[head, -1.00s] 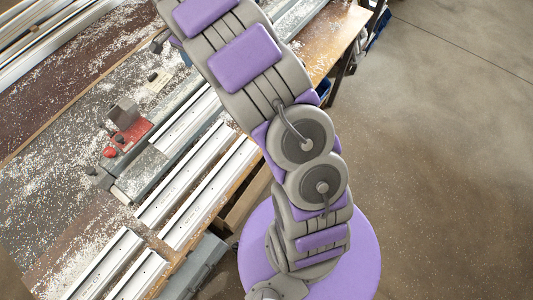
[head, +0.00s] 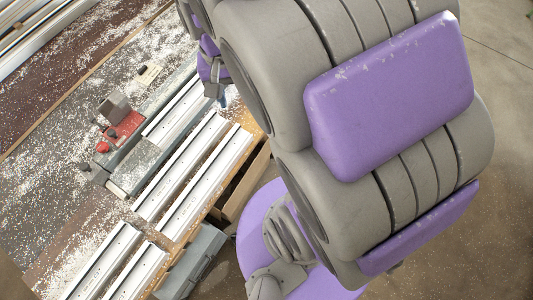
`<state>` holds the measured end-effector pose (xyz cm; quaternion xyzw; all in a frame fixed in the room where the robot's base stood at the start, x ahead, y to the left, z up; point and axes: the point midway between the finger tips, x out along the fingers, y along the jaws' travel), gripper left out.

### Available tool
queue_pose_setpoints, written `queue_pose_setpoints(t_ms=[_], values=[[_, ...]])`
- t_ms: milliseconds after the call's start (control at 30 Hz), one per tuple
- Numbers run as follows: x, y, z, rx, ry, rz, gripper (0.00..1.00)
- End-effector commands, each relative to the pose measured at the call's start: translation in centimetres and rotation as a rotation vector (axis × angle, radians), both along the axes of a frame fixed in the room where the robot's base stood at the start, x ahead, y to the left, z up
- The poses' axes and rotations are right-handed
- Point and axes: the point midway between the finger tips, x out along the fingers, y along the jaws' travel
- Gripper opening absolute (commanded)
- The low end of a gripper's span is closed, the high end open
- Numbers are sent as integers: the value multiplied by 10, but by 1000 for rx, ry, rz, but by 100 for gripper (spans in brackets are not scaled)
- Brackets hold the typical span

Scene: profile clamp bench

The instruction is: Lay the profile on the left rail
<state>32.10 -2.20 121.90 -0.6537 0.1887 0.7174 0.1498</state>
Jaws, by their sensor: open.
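Several pale silver aluminium lengths lie parallel and slanting on the bench in the head view. Two longer ones, a left length (head: 181,166) and a right length (head: 206,182), lie side by side near the bench edge. Two more, a left piece (head: 103,262) and a right piece (head: 137,272), lie at the lower left. Another silver length (head: 172,108) lies by the clamp unit. I cannot tell which is the profile and which are rails. My gripper (head: 213,84) is small, partly hidden by my arm, and open above the bench, near the upper end of the silver lengths. Nothing shows in it.
A grey clamp unit with a red block (head: 126,127) and red knob stands left of the lengths. Pale chips litter the bench (head: 60,200). More long profiles (head: 40,35) lie at the upper left. A grey box (head: 193,262) is beside the bench edge. Floor at right is clear.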

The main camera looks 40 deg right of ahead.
Motion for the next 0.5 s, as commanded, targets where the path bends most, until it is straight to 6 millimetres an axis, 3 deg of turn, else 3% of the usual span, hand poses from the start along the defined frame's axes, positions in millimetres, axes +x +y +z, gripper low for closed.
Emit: queue_pose_setpoints(t_ms=[300, 500], values=[[-99, 16, -11, 61, 39, 292, 46], [-139, 22, -21, 87, 60, 433, 46]])
